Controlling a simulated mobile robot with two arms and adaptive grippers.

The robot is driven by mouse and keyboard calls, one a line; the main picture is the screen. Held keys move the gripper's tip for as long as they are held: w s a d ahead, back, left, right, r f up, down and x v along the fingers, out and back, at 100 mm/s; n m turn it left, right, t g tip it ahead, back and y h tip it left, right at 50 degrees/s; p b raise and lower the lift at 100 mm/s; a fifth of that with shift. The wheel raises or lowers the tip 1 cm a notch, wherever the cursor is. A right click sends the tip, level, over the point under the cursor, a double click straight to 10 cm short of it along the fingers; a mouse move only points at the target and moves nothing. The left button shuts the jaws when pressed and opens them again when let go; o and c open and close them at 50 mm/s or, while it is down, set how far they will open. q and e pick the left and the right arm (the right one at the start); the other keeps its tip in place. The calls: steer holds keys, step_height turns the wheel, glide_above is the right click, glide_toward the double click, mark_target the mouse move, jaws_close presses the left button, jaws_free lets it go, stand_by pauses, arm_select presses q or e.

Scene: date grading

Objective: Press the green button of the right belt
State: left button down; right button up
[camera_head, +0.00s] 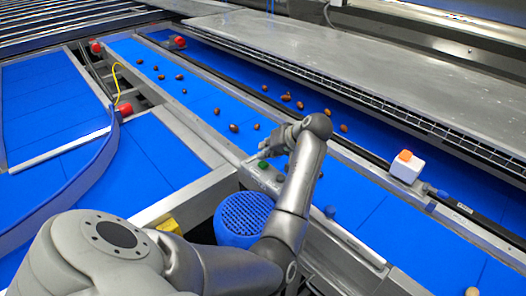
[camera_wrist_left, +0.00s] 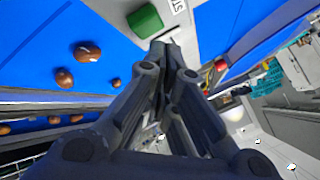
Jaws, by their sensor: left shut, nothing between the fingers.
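The green button (camera_head: 263,165) sits on a grey rail panel beside the blue belt in the head view. In the left wrist view the green button (camera_wrist_left: 145,20) is large near the top, just beyond the fingertips. My left gripper (camera_head: 255,157) is over the panel, close to the button; the head view does not settle whether they touch. In the left wrist view the gripper (camera_wrist_left: 165,50) has its fingers together and empty, with a small gap in the picture between the tips and the button. My right gripper is not in view.
Several brown dates (camera_head: 233,128) lie scattered on the blue belts. A white box with an orange top (camera_head: 405,166) stands on the rail at right. A blue perforated bin (camera_head: 241,218) is below my forearm. A red knob (camera_wrist_left: 221,64) shows in the wrist view.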

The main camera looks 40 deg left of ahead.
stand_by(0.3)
arm_select(q)
steer(key=shift+f, duration=0.1)
steer(key=shift+f, duration=0.35)
